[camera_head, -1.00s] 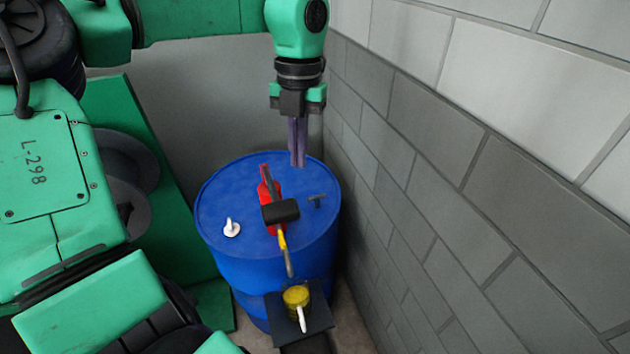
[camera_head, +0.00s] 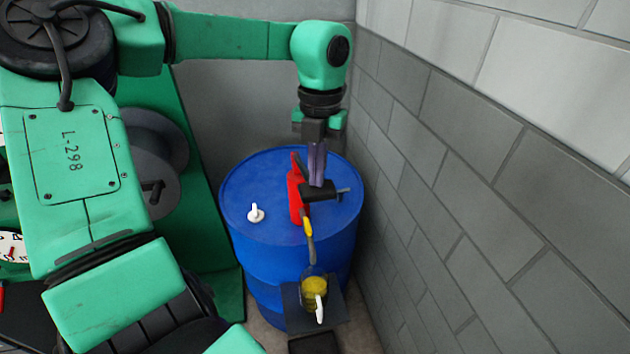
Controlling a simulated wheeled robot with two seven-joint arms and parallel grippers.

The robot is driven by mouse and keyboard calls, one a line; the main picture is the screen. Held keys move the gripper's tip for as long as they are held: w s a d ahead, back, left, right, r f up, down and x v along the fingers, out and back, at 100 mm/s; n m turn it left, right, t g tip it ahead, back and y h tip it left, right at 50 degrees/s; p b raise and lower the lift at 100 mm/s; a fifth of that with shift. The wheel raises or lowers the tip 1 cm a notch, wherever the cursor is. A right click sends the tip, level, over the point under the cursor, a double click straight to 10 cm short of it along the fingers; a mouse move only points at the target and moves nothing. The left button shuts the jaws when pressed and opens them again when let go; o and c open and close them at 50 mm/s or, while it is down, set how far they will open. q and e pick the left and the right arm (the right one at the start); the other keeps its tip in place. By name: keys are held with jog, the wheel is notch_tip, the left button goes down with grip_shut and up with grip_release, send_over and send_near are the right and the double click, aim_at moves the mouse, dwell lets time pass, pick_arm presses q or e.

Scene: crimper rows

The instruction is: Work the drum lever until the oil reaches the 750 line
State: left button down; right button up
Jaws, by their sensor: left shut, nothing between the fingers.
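A red pump (camera_head: 295,196) stands on top of the blue drum (camera_head: 262,180). Its lever carries a black grip (camera_head: 319,192), which shows to the right of the red body. The yellow and grey spout (camera_head: 309,235) points down to a clear jug with yellow oil (camera_head: 314,288) and a white handle. The jug's marks are too small to read, so I cannot tell the oil level. My left gripper (camera_head: 317,184) is shut and empty, pointing down, its fingertips at the black grip. I cannot tell whether they touch it. My right gripper is not in view.
The jug stands on a dark stand (camera_head: 292,308) in front of the drum. A white cap (camera_head: 256,214) and a small dark T-shaped fitting (camera_head: 343,192) are on the drum top. A grey block wall (camera_head: 460,190) rises close on the right.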

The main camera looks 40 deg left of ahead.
pick_arm(q)
jog(key=shift+d, duration=0.1)
jog(key=shift+w+f, duration=0.15)
jog(key=shift+w, duration=0.25)
jog(key=f+b, duration=0.3)
jog(key=shift+s+d+f, duration=0.1)
jog(key=shift+s+f, duration=0.15)
jog(key=shift+f, duration=0.15)
jog(key=shift+d+f+b, duration=0.1)
jog(key=shift+b, duration=0.25)
jog(key=shift+r, duration=0.25)
jog(key=w+a+p, duration=0.2)
jog(key=w, duration=0.1)
notch_tip(320, 180, up, 15)
jog(key=b, duration=0.1)
send_over(320, 190)
jog(key=w+a, duration=0.3)
jog(key=w, duration=0.2)
jog(key=shift+w, duration=0.2)
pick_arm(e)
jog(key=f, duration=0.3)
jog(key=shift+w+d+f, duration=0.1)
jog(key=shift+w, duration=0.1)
